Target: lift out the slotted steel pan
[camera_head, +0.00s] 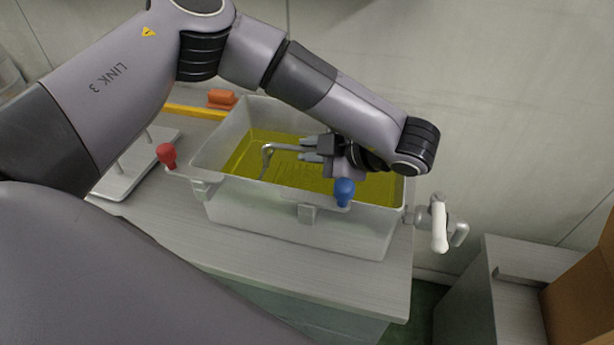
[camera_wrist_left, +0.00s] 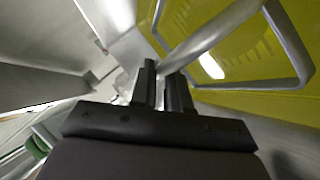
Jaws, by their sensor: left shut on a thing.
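The slotted steel pan (camera_head: 292,176) lies under yellow-green oil in a translucent tub (camera_head: 300,228). Its bent steel handle (camera_head: 267,160) rises above the oil. My left gripper (camera_head: 308,149) reaches over the tub from the right side of the pan, with its fingers pointing left, shut on the handle. In the left wrist view, the handle bar (camera_wrist_left: 208,33) runs to the fingertips (camera_wrist_left: 165,88), and faint slots show through the oil. Most of the pan is blurred by the oil or hidden behind the gripper. My right gripper is not in view.
A white-handled fitting (camera_head: 439,226) sticks out at the right. An orange object (camera_head: 221,98) lies behind the tub. The counter in front (camera_head: 370,283) is clear.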

